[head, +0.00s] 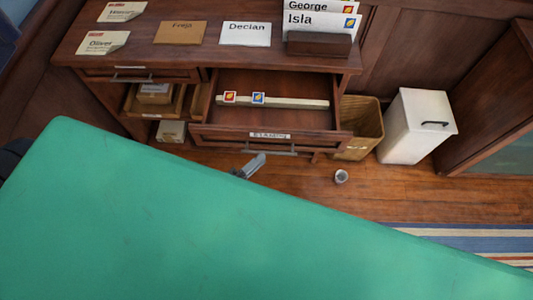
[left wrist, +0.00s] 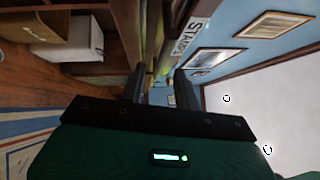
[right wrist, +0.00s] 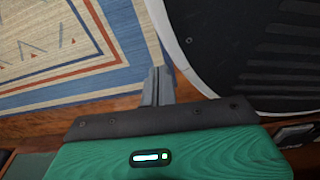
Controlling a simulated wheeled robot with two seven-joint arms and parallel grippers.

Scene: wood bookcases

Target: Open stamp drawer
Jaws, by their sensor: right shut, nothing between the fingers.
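The stamp drawer (head: 215,136) is pulled out from the dark wood desk (head: 170,50), and its inside shows. A pale strip (head: 300,103) with two stamps, one red and one blue, lies in it. Its front bears a white label (head: 270,135), which reads STAMPS in the left wrist view (left wrist: 193,38), and a bar handle (head: 285,153). My left gripper (head: 254,164) is at the handle's left part, just in front of the drawer. Its fingers (left wrist: 160,88) stand apart; whether they touch the handle is unclear. My right gripper (right wrist: 158,85) is shut and empty, away from the desk.
Envelopes, one marked Declan (head: 245,34), lie on the desktop. A smaller drawer (head: 170,105) at the left also stands out. A wicker basket (head: 360,125), a white bin (head: 415,125) and a small cup (head: 341,177) stand on the floor. My green body part hides the foreground.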

